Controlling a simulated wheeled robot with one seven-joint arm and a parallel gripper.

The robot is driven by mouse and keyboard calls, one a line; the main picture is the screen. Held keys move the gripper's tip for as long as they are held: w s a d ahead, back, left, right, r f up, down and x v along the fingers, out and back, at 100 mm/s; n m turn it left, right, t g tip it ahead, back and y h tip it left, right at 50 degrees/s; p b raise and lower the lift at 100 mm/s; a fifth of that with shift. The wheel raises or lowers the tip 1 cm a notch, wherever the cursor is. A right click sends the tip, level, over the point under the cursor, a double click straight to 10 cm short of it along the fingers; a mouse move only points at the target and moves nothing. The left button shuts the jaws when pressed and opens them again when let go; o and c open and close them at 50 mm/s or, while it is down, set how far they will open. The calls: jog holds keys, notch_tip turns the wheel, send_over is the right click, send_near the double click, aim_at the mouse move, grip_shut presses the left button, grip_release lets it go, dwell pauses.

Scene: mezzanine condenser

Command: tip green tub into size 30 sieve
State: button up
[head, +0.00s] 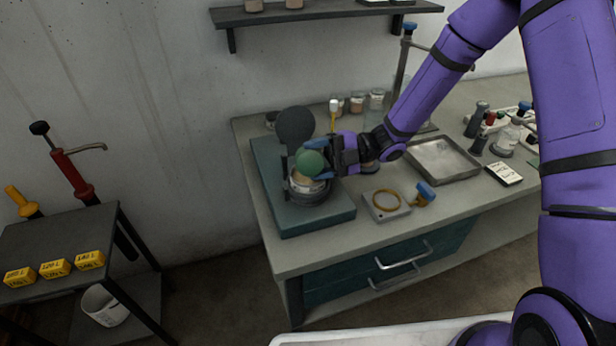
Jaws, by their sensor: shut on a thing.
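My gripper (318,160) has blue fingertips and is shut on the green tub (309,162). The tub is held just above a round metal sieve (308,194) on the teal machine (275,200). The tub's round green face is turned towards the camera, so it looks tilted; its mouth is hidden. A pale beige patch shows below the tub at the sieve's top; I cannot tell if it is falling or lying there. No size mark on the sieve can be read.
A dark round paddle-like part (295,126) rises behind the sieve. On the bench to the right are a grey block with an orange ring (386,201), a metal tray (443,160) and a white card (503,174). Several jars stand behind. Yellow blocks (55,268) lie on a cart at left.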

jog(key=shift+s+r+n, duration=0.25)
jog(key=shift+r+n, duration=0.3)
jog(key=shift+n, duration=0.05)
jog(key=shift+s+n+h, duration=0.3)
jog(key=shift+n, duration=0.2)
jog(key=shift+f+n+t, duration=0.3)
jog(key=shift+n+t, duration=0.1)
jog(key=shift+n, duration=0.1)
jog(key=shift+s+n, duration=0.15)
jog(key=shift+n, duration=0.15)
jog(key=shift+f, duration=0.1)
